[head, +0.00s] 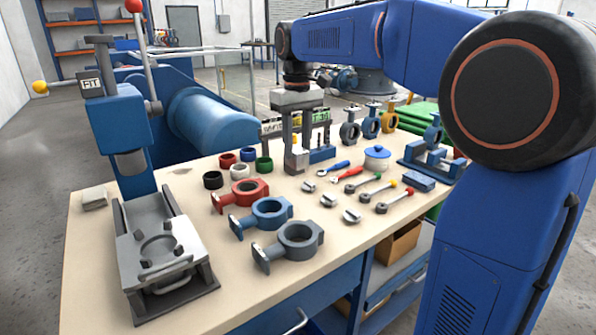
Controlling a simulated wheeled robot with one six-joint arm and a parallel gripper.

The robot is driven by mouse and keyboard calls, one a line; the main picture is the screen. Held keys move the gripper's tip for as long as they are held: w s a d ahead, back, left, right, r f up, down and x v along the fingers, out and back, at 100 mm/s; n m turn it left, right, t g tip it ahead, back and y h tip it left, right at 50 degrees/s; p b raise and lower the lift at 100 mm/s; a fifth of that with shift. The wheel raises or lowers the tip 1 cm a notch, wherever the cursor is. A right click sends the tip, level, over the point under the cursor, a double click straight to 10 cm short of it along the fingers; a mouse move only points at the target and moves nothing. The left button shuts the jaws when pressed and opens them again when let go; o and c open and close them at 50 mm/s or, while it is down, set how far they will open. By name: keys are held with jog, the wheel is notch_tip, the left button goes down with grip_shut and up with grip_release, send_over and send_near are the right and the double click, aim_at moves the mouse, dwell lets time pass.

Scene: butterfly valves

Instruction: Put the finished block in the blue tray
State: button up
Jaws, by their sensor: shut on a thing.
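My gripper (297,168) points straight down over the middle of the table's back part. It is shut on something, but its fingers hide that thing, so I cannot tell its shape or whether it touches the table. A blue holder (322,154) stands just right of the fingers. Several assembled valves stand upright at the back right: a grey one (350,131), a blue one (371,125) and a yellow one (390,120). Another blue valve (433,133) stands at a blue fixture (425,160). I cannot tell which thing is the blue tray.
Red, blue and grey valve bodies (300,238) lie in front, with several small rings (239,171) behind. Tools (348,175), discs (352,216) and a lidded blue pot (377,158) lie to the right. A press (122,130) and grey fixture (160,250) occupy the left.

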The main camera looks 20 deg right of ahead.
jog(key=shift+f, duration=4.8)
jog(key=shift+f, duration=0.1)
jog(key=o, duration=1.3)
jog(key=shift+o, duration=0.2)
